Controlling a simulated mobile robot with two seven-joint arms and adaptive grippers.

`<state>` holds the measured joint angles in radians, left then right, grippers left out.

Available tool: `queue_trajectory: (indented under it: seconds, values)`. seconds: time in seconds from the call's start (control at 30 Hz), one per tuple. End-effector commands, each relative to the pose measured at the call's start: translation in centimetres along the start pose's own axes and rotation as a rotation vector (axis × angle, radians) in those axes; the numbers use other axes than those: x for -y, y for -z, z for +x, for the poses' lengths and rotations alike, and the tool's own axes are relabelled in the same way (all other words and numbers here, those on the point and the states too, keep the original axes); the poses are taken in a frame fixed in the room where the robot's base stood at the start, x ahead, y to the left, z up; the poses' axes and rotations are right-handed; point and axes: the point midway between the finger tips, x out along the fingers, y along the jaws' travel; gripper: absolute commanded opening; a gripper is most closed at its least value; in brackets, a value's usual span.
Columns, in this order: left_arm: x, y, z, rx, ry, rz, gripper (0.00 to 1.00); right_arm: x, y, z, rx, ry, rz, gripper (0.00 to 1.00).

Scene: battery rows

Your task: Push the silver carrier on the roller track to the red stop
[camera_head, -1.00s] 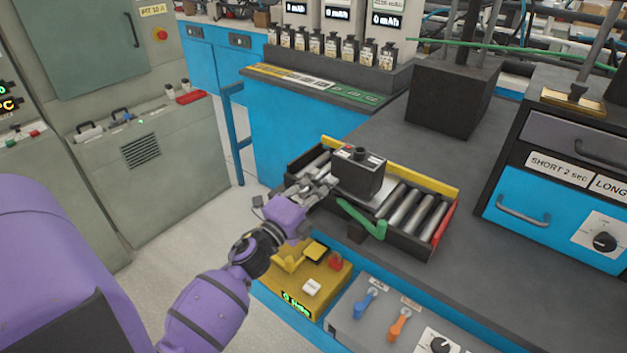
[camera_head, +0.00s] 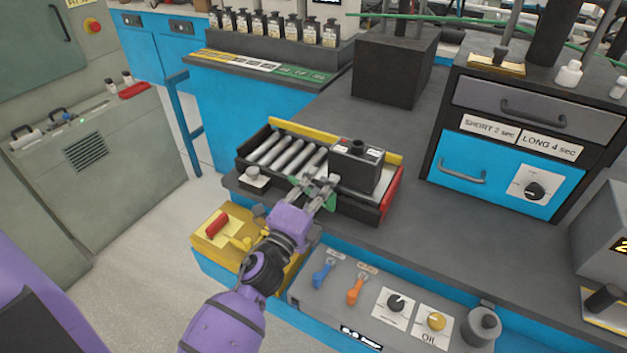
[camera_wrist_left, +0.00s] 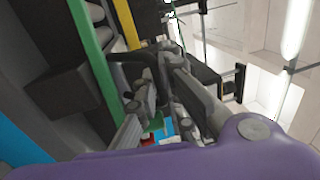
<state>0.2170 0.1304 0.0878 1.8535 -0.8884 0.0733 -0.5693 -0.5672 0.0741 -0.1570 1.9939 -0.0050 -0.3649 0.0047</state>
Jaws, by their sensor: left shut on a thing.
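The silver carrier (camera_head: 344,189) is at the right part of the roller track (camera_head: 243,162), with a black block-shaped battery (camera_head: 357,166) upright on it. The red stop (camera_head: 391,193) closes the track's right end, close to the carrier. I cannot tell whether they touch. My left gripper (camera_head: 322,191) is at the carrier's left side, its fingers shut on part of it; the contact is partly hidden. My right gripper is not in view.
Bare rollers (camera_head: 286,154) lie left of the carrier. A yellow rail (camera_head: 330,139) runs along the back. A yellow box with a red switch (camera_head: 217,226) and a grey control panel (camera_head: 371,298) stand in front. A dark block (camera_head: 397,68) stands behind on the clear bench.

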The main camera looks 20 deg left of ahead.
Motion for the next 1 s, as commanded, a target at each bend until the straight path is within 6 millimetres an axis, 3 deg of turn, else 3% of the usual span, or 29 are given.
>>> queue_trajectory:
  seconds: [0.3,0.33,0.47,0.8,1.0]
  values:
    - [-0.2,0.5,-0.1,-0.007,-0.002,-0.003,0.00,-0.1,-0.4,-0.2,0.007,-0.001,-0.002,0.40]
    - [-0.2,0.5,-0.1,-0.007,-0.002,-0.003,0.12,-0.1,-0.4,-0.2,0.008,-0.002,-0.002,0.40]
    - [-0.2,0.4,-0.1,-0.006,-0.002,-0.003,0.28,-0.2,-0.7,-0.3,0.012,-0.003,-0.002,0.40]
    - [-0.1,0.3,-0.3,-0.003,-0.002,-0.002,0.28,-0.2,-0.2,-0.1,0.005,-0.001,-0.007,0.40]
    - [-0.2,0.2,-3.0,-0.001,-0.004,-0.004,0.28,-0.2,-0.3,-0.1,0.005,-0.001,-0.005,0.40]
